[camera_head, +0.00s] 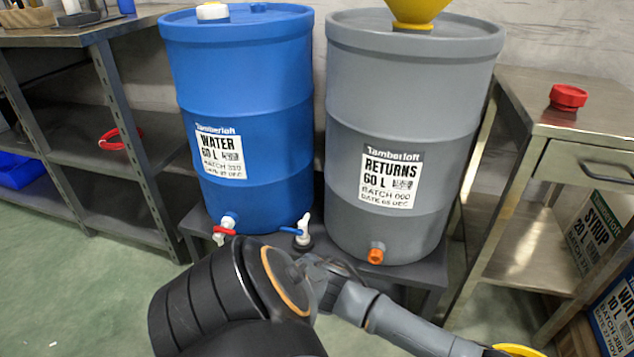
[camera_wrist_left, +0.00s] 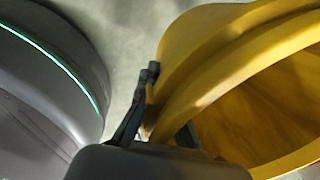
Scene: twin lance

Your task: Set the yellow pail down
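The yellow pail (camera_wrist_left: 265,105) fills the right of the left wrist view, with its curved rim and part of its inside showing. My left gripper (camera_wrist_left: 168,105) has one dark finger outside the yellow rim and the other on its inner side; it appears shut on the rim. In the head view, a small yellow edge (camera_head: 517,350) shows at the bottom right, by the end of my grey arm link; it looks like the pail. The pail's underside is hidden, so I cannot tell whether it touches anything. My right gripper is not in view.
A blue water drum (camera_head: 245,110) and a grey returns drum (camera_head: 405,110) with a yellow funnel (camera_head: 415,10) stand on a low dark stand (camera_head: 425,275). A metal table (camera_head: 535,105) at right bears a red cap (camera_head: 567,97). Shelving (camera_head: 85,150) is at left. Green floor (camera_head: 70,285) is clear.

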